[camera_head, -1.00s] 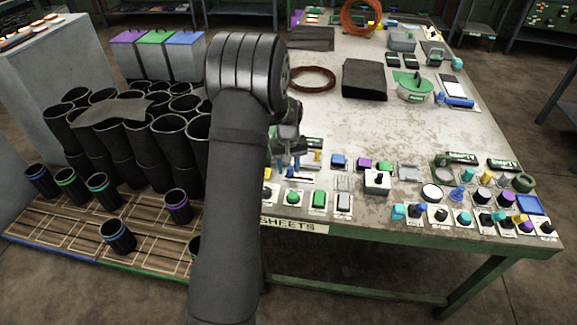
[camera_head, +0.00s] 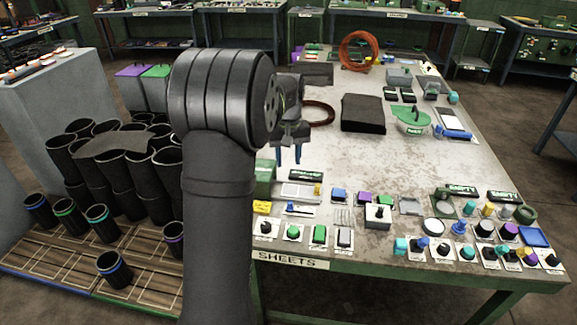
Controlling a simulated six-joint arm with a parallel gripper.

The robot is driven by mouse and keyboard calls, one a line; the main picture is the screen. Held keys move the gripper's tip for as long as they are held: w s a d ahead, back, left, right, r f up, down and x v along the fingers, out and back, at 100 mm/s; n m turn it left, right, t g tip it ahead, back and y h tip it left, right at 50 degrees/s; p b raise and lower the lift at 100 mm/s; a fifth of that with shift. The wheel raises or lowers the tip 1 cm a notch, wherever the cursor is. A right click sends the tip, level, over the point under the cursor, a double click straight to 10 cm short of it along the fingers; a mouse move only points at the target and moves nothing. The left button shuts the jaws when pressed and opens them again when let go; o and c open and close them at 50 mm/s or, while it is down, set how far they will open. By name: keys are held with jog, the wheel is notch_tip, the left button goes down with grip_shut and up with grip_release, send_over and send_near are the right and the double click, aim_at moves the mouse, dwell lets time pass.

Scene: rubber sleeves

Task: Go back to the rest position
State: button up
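My gripper (camera_head: 287,155) is above the left part of the worktable (camera_head: 330,173). Its two blue-tipped fingers point down and stand a little apart, with nothing visible between them. My arm link rises in front of it and hides part of the scene. Black rubber sleeves stand packed at the left (camera_head: 100,165), with a dark sheet (camera_head: 112,144) lying on top. Separate sleeves with a blue band (camera_head: 113,268), a green band (camera_head: 69,215) and a teal band (camera_head: 101,220) stand on the wooden pallet (camera_head: 60,262).
Buttons, knobs and small parts cover the table's front (camera_head: 378,214). A black folded block (camera_head: 362,112), a green-lidded container (camera_head: 411,121) and an orange coil (camera_head: 355,48) are farther back. Lidded bins (camera_head: 133,85) stand behind the sleeves. The table's middle surface is largely clear.

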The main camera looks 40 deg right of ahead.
dwell(0.3)
jog(key=f, duration=1.7)
jog(key=shift+s+d+f, duration=0.25)
jog(key=shift+s+d, duration=0.05)
jog(key=shift+d, duration=0.05)
jog(key=shift+s+d, duration=0.2)
jog(key=o, duration=1.2)
jog(key=shift+o, duration=0.7)
jog(key=shift+r, duration=0.3)
notch_tip(320, 180, up, 8)
jog(key=n, duration=0.6)
notch_tip(320, 180, up, 10)
jog(key=f+n, duration=0.1)
jog(key=n, duration=0.7)
send_over(291, 201)
jog(key=f, duration=0.9)
jog(key=shift+a+f, duration=0.15)
jog(key=shift+a, duration=0.05)
